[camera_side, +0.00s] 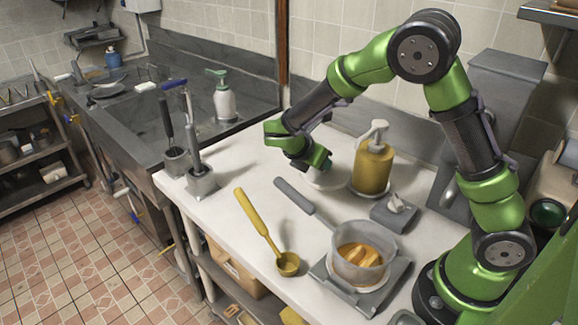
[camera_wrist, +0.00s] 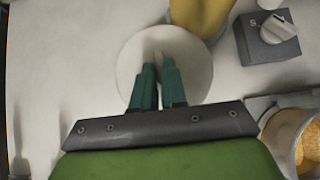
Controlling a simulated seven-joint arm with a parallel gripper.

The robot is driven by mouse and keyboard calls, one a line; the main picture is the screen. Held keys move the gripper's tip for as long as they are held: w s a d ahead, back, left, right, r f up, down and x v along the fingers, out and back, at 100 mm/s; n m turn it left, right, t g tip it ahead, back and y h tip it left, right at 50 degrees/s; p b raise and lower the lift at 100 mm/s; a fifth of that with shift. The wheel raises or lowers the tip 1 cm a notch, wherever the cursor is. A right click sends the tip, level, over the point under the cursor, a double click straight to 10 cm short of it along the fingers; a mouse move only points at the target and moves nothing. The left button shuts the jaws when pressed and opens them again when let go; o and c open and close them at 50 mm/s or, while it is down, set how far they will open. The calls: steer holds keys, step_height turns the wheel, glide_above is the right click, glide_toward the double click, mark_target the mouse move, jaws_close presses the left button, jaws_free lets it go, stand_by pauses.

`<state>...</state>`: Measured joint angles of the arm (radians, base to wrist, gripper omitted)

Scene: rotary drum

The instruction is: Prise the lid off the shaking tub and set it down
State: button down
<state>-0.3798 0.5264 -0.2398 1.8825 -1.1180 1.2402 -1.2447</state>
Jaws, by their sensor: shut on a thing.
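A pale round disc (camera_side: 328,180) that looks like a lid is at the counter's back, below my gripper (camera_side: 318,164). In the wrist view the disc (camera_wrist: 192,72) has a pale raised grip (camera_wrist: 157,50) in its middle. My gripper's green fingers (camera_wrist: 158,72) are closed on this grip. I cannot tell whether the disc touches the counter. An open grey pan (camera_side: 362,265) with a long handle sits on a burner plate, with orange-brown pieces inside. Its edge shows in the wrist view (camera_wrist: 270,120). I see no other tub under the disc.
An amber pump bottle (camera_side: 373,168) stands close to the disc's right. A grey box with a knob (camera_side: 395,213) is in front of it. A yellow ladle (camera_side: 262,232) lies at the front edge. Upright tools in holders (camera_side: 200,180) stand at left. Counter left of the disc is clear.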

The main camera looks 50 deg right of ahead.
mark_target(316, 179)
steer(key=shift+f, duration=3.3)
steer(key=c, duration=1.1)
jaws_free()
steer(key=shift+r, duration=0.15)
